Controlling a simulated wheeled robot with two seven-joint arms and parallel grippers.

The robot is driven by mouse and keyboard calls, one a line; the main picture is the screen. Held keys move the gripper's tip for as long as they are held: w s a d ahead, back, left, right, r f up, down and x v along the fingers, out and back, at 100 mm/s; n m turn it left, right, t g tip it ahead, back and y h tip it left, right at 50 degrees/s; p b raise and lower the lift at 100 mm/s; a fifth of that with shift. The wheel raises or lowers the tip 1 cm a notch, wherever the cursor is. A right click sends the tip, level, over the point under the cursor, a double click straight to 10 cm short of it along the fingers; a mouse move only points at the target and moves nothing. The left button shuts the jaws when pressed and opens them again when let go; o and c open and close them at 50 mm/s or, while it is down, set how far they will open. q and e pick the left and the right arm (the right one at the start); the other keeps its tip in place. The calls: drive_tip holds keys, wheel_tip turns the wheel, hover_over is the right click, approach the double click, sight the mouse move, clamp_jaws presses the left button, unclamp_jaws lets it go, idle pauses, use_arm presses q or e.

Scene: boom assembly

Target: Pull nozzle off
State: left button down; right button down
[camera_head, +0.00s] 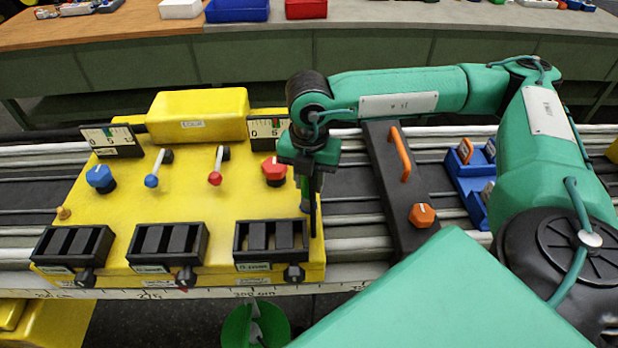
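The yellow panel (165,205) lies on the rails at the left. A small brass-coloured fitting (63,213), possibly a nozzle, sits near its left edge. My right gripper (312,218) points down at the panel's right edge, beside the red knob (274,170). A small green and purplish part shows beside its dark fingers. I cannot tell whether this is a nozzle or whether the fingers hold it. The finger gap is seen edge-on, so open or shut is unclear. My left gripper is not in view.
The panel carries a blue knob (100,178), two levers and black slotted blocks (168,243) along its front. Right of my gripper stands a dark plate (392,185) with an orange handle (400,153). A blue tray (470,183) lies farther right. A workbench (400,12) runs behind.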

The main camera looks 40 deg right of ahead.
drive_tip(key=shift+r, duration=0.3)
drive_tip(key=shift+r+p, duration=1)
drive_tip(key=shift+r, duration=1.15)
